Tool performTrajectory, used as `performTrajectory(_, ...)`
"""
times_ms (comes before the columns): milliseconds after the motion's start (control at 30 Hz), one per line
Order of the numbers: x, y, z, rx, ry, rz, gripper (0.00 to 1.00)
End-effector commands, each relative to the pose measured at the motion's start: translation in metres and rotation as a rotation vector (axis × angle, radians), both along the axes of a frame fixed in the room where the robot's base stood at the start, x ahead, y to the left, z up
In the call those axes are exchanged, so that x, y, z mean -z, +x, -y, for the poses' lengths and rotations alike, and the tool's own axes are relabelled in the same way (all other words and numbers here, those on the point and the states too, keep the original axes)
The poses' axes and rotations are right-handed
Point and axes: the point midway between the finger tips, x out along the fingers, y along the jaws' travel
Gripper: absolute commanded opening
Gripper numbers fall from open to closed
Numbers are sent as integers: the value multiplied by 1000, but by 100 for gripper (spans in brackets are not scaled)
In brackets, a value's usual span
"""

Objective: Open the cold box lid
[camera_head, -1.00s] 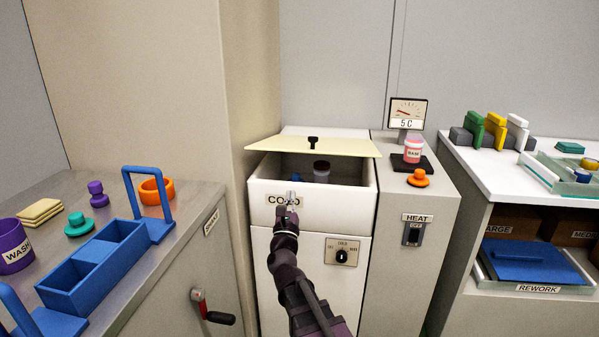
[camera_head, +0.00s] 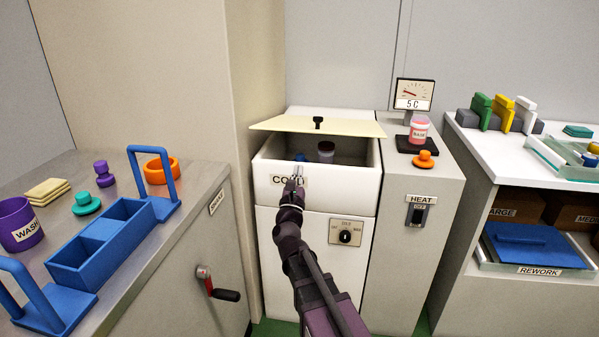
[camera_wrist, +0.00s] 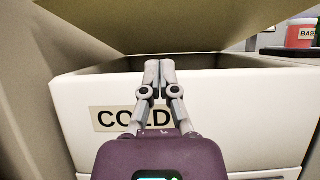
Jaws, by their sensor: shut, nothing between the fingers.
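The white cold box (camera_head: 338,192) stands in the middle of the head view, with a COLD label on its front. Its cream lid (camera_head: 352,127) with a black knob (camera_head: 319,123) is raised at the back, and the box's inside shows below it. A dark-topped jar (camera_head: 326,151) and a small blue thing stand inside. In the wrist view the lid's underside (camera_wrist: 170,25) hangs over the opening. My gripper (camera_head: 298,172) is shut and empty in front of the box's upper front edge; it also shows in the wrist view (camera_wrist: 159,66) before the COLD label.
A heat unit (camera_head: 421,190) with a pink jar (camera_head: 419,130) and orange knob (camera_head: 425,159) stands right of the box. A tall beige wall panel (camera_head: 190,80) is close on the left. A blue carrier (camera_head: 105,245) sits on the left counter. A dial (camera_head: 345,236) is below the box.

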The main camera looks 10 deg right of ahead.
Motion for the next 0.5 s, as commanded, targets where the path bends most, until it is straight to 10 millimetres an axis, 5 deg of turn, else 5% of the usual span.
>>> performTrajectory(500, -44, 67, 21, 1, 0, 0, 0)
